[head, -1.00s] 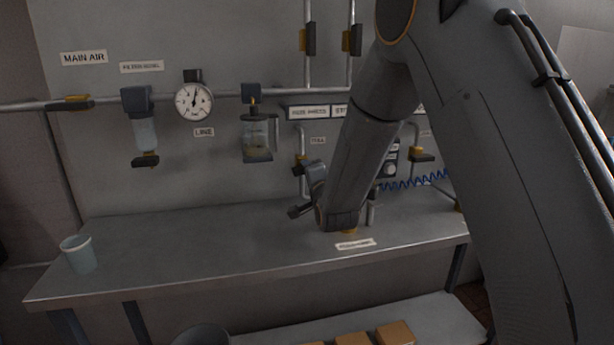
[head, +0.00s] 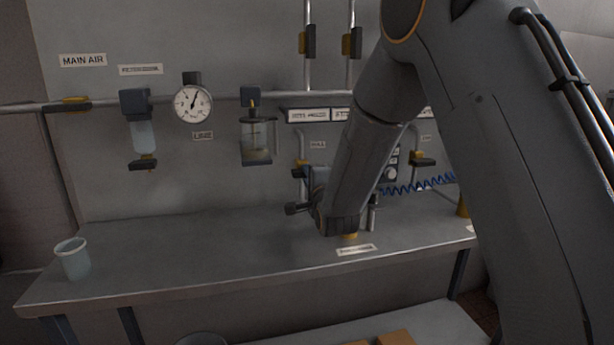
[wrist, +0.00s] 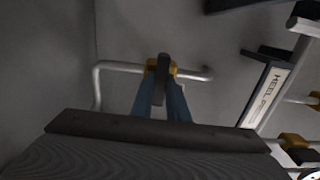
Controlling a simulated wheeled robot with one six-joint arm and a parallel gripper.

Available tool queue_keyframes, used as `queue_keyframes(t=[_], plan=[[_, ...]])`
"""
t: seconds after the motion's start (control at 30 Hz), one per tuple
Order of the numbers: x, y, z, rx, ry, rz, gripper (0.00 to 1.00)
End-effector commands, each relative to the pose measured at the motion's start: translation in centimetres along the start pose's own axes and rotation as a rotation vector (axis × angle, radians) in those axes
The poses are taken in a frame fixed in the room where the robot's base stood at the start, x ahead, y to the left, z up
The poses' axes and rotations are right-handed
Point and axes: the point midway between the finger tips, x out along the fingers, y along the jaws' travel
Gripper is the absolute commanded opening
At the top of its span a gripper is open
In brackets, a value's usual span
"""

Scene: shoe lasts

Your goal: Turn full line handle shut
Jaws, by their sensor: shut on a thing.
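The line handle (wrist: 162,72) is a dark bar on a yellow valve body in a pale pipe (wrist: 115,66). In the wrist view the bar stands crosswise to the pipe. My gripper (wrist: 162,82) has two blue fingers closed on either side of this bar. In the head view the dark handle (head: 299,173) sits on a short drop pipe below a small label (head: 317,145), whose text is too small to read surely. My forearm and wrist hide much of the grip there.
A neighbouring drop pipe with a dark handle (head: 423,161) stands to the right. A gauge (head: 193,104), a filter bowl (head: 143,134) and a lubricator (head: 257,140) hang at left.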

Motion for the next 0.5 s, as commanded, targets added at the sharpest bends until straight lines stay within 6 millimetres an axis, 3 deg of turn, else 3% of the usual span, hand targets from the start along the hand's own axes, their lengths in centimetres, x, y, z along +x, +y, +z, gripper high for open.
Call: queue_keyframes(t=[0.03, 0.07, 0.17, 0.5], plan=[[-0.06, 0.18, 0.00, 0.001, 0.000, 0.004, 0.00], [-0.06, 0.18, 0.00, 0.001, 0.000, 0.004, 0.17], [-0.05, 0.16, 0.00, 0.001, 0.000, 0.003, 0.33], [-0.31, 0.05, 0.00, 0.000, 0.000, 0.001, 0.33]])
